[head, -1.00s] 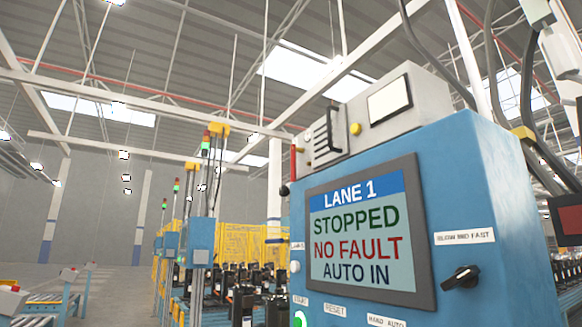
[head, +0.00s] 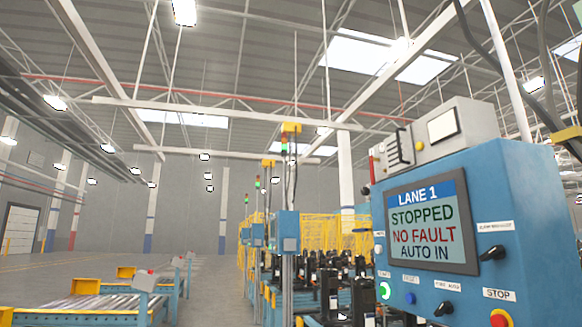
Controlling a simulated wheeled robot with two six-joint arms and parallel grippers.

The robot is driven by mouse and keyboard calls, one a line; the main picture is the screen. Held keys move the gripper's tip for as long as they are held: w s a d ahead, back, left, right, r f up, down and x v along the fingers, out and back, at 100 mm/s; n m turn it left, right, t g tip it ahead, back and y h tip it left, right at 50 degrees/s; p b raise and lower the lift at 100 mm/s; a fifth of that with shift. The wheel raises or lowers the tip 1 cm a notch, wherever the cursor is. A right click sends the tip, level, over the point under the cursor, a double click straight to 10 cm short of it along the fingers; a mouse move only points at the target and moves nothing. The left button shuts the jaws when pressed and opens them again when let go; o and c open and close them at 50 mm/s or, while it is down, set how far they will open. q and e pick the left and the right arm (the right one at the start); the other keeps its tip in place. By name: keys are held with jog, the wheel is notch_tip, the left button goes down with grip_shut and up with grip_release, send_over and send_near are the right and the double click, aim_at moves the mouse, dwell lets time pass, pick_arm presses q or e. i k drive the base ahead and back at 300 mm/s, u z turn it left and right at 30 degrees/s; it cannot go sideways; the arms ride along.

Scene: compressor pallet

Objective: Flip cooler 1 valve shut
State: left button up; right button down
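I see no valve that I can identify as the cooler 1 valve in the head view. A blue control cabinet (head: 545,200) stands at the right. Its screen (head: 421,222) reads "LANE 1 STOPPED NO FAULT AUTO IN". A black rotary knob (head: 492,253) sits right of the screen, and another black knob (head: 443,309) sits below it. A lit green button (head: 384,290) and a red and yellow stop button (head: 501,318) are on the lower panel. Neither of my grippers is in view.
Roller conveyors (head: 90,305) stand at the lower left. Dark compressors (head: 335,290) stand in rows behind the cabinet, with yellow fencing (head: 340,240) and signal towers (head: 284,150) beyond. Open grey floor (head: 40,275) lies at the far left.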

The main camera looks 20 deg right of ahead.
aim_at(371, 159)
jog(key=u, duration=0.35)
jog(key=k, duration=0.5)
jog(key=u, duration=0.4)
jog(key=i, duration=1.95)
jog(key=z, duration=1.55)
jog(key=i, duration=0.7)
jog(key=z, duration=0.8)
